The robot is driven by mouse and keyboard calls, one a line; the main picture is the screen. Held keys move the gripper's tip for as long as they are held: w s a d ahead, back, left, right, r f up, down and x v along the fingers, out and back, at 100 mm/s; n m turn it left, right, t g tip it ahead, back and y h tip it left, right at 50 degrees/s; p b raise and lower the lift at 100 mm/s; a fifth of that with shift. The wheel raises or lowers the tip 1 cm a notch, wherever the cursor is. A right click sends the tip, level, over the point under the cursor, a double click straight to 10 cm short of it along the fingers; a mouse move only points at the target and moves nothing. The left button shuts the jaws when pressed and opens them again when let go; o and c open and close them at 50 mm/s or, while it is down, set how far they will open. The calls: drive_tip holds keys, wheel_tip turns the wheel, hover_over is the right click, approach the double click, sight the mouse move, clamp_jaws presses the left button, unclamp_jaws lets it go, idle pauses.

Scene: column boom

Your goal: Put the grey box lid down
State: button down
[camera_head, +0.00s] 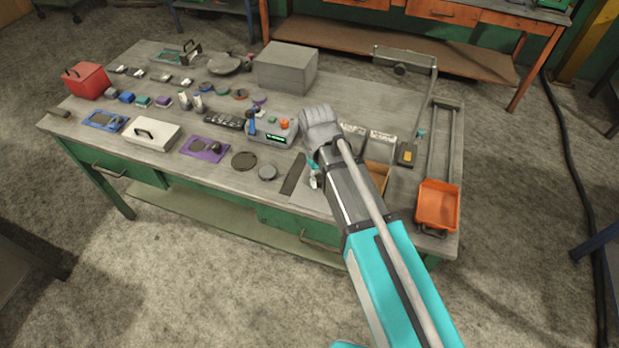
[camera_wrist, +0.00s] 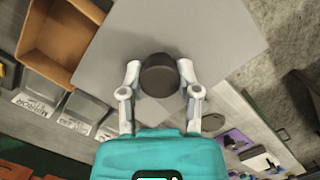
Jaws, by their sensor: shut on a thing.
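The grey box lid (camera_wrist: 225,35) is a flat grey plate with a dark round knob (camera_wrist: 160,75), filling the upper middle of the wrist view. My gripper (camera_wrist: 159,76) has its two pale fingers shut on the knob, one on each side. In the head view a light grey part of the lid (camera_head: 306,198) shows near the table's front edge, beside my arm, which hides the rest. My gripper (camera_head: 314,180) is only partly seen there. I cannot tell whether the lid touches the table.
An open brown box (camera_head: 378,176) stands right of my arm, close to the lid in the wrist view. An orange tray (camera_head: 437,205) lies at the right corner. A dark flat strip (camera_head: 293,174) and round discs lie to the left. A grey box (camera_head: 287,67) stands at the back.

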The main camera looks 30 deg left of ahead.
drive_tip(key=w+a+f+b, duration=0.8)
drive_tip(key=a, duration=0.1)
drive_tip(key=shift+w+f, duration=0.2)
drive_tip(key=shift+w, duration=0.2)
drive_tip(key=shift+w+a+f+b, duration=0.2)
drive_tip(key=shift+w+f+b, duration=0.1)
drive_tip(key=shift+b, duration=0.2)
drive_tip(key=shift+w+a+f+b, duration=0.25)
drive_tip(key=shift+a+f+b, duration=0.1)
drive_tip(key=shift+f+b, duration=1.65)
drive_tip(key=shift+b, duration=0.05)
drive_tip(key=shift+f, duration=0.15)
drive_tip(key=shift+c, duration=1.6)
unclamp_jaws()
